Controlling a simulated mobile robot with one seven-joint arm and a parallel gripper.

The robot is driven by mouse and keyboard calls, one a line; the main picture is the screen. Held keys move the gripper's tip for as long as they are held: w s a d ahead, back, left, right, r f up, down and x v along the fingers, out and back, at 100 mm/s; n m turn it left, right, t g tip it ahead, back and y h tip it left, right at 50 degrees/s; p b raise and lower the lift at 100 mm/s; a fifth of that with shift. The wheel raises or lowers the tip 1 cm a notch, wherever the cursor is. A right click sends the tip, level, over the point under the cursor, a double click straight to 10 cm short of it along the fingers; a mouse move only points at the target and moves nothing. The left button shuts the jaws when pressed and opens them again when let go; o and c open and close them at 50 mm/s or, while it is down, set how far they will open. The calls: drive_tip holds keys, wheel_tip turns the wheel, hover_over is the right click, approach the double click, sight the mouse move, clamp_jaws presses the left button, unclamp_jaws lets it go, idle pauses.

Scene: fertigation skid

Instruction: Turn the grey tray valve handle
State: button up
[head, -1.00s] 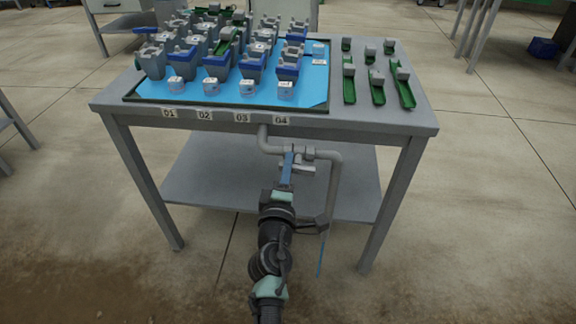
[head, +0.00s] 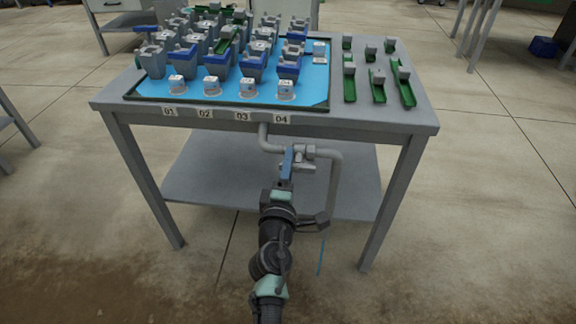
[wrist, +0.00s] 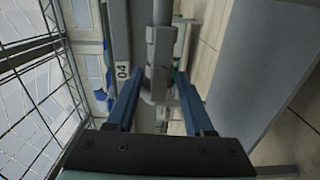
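The grey tray valve (head: 304,153) sits on the bent grey pipe below the table's front edge, near label 04. Its grey handle (wrist: 160,50) appears between my fingers in the wrist view; its exact outline is hard to tell. My gripper (head: 287,160) reaches up to the valve from the front. In the wrist view my gripper (wrist: 158,98) has its two blue fingers apart, one on each side of the grey valve parts. I see no clear contact with the handle. In the head view, my fingers partly hide the valve.
The grey table (head: 385,118) carries a blue-filled tray (head: 145,104) with several grey and blue pots. Several green pieces (head: 405,90) lie at the right. The pipe (head: 335,185) runs down right of my gripper. A lower shelf (head: 205,180) lies behind my arm.

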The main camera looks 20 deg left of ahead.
drive_tip(key=p+v, duration=0.2)
drive_tip(key=v, duration=1.1)
idle(0.4)
drive_tip(key=w+d+r+m+t+h, duration=0.2)
drive_tip(key=w+d+r+m, duration=0.15)
drive_tip(key=r, duration=0.65)
drive_tip(key=w+d+r+m+t+h, duration=0.2)
drive_tip(key=d+r+m, duration=0.2)
drive_tip(key=r, duration=0.5)
drive_tip(key=s+d+r+m+t+h, duration=0.1)
drive_tip(key=d+r+m, duration=0.25)
drive_tip(key=r, duration=0.55)
drive_tip(key=s+d+r+m+t+h, duration=0.1)
drive_tip(key=s+d+r+m+t, duration=0.2)
drive_tip(key=r, duration=0.6)
drive_tip(key=s+d+r+m+t+y+p, duration=0.15)
drive_tip(key=s+r+m, duration=0.3)
drive_tip(key=r, duration=0.45)
drive_tip(key=s+d+r+m+t+h, duration=0.1)
drive_tip(key=s+d+r+m, duration=0.15)
drive_tip(key=s+r, duration=0.5)
wheel_tip(320, 180, up, 34)
drive_tip(key=w+a+p, duration=0.1)
drive_tip(key=w+p, duration=0.1)
drive_tip(key=p, duration=3.1)
drive_tip(key=shift+w, duration=0.2)
